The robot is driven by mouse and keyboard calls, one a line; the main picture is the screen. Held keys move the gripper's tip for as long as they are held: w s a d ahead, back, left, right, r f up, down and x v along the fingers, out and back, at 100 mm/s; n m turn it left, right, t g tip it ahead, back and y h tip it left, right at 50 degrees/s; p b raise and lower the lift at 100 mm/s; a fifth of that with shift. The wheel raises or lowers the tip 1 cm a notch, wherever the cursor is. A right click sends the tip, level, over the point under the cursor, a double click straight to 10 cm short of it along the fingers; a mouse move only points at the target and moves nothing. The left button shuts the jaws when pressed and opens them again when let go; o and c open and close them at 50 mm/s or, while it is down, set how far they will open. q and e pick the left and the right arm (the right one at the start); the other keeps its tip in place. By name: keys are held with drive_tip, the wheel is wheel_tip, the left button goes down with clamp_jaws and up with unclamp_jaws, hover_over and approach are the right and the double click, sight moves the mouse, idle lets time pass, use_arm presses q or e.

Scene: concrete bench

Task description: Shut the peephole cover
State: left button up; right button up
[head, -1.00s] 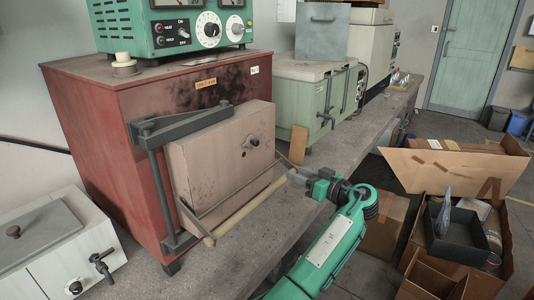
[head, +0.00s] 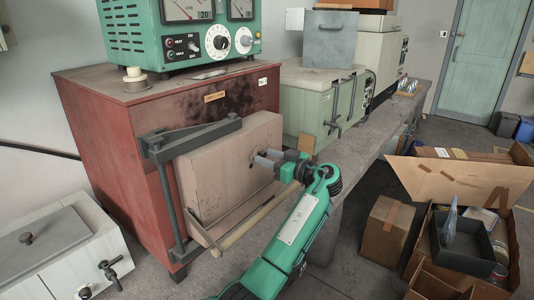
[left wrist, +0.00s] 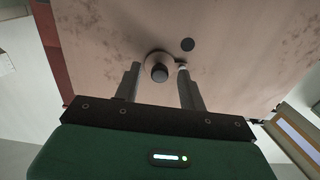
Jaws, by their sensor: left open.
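The peephole cover shows in the left wrist view as a pale round disc with a dark knob (left wrist: 160,72). The dark round peephole (left wrist: 187,44) shows uncovered, up and right of the disc. Both are on the face of the pale furnace door (head: 225,158); in the head view my gripper partly hides them. My left gripper (head: 266,157) is at the door face, and it also shows in the left wrist view (left wrist: 158,76). It is open, one finger on each side of the knob; contact cannot be told. My right gripper is not in view.
The door hangs on a dark bracket (head: 190,137) on the red furnace (head: 105,135). A bar with a pale handle (head: 245,225) runs below the door. The concrete bench (head: 375,145) continues to the back right. Cardboard boxes (head: 388,230) stand on the floor at right.

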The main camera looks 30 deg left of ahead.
use_arm(q)
drive_tip(key=shift+a, duration=0.5)
clamp_jaws()
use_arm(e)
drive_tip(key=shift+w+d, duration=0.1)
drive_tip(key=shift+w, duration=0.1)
